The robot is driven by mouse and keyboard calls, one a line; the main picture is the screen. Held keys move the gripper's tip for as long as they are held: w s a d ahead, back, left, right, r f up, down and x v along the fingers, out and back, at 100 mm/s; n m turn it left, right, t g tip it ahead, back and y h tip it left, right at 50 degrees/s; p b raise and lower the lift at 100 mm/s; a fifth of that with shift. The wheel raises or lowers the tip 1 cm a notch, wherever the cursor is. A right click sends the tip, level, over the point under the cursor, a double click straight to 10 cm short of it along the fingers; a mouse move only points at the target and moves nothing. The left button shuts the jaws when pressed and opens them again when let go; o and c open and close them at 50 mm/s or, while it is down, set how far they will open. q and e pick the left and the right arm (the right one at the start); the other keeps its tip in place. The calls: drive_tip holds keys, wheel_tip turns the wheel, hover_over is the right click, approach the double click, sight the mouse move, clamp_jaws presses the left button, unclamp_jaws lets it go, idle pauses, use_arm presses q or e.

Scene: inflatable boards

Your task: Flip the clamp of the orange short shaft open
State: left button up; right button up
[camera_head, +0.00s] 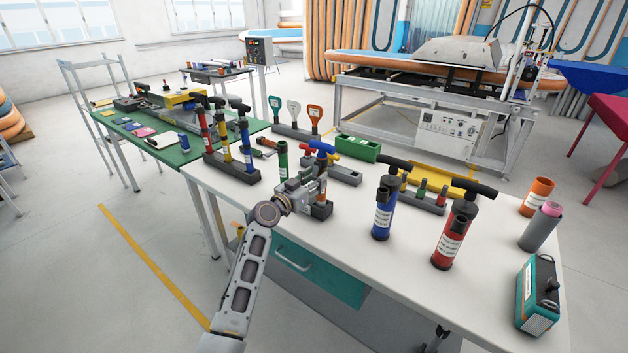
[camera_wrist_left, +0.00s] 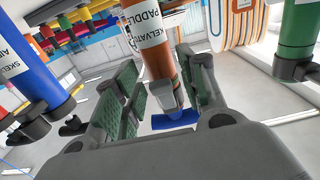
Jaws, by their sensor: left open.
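The orange short shaft (camera_head: 321,188) stands in a dark holder near the left edge of the white table, partly hidden by my left gripper. In the left wrist view the orange shaft (camera_wrist_left: 153,52) bears a white label, and a grey clamp-like fitting (camera_wrist_left: 168,92) shows at its end. A blue piece (camera_wrist_left: 175,122) shows just below that fitting; I cannot tell whether it belongs to the clamp. My left gripper (camera_head: 304,187) is open, its green-padded fingers (camera_wrist_left: 163,98) on either side of the fitting. I cannot tell whether they touch it. My right gripper is not in view.
A green shaft (camera_head: 282,160) stands close behind my left gripper. A blue pump (camera_head: 384,208) and a red pump (camera_head: 453,238) stand to the right. The white table (camera_head: 400,275) is clear in front of the pumps. A green table (camera_head: 160,150) adjoins at left.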

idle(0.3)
use_arm(q)
clamp_jaws()
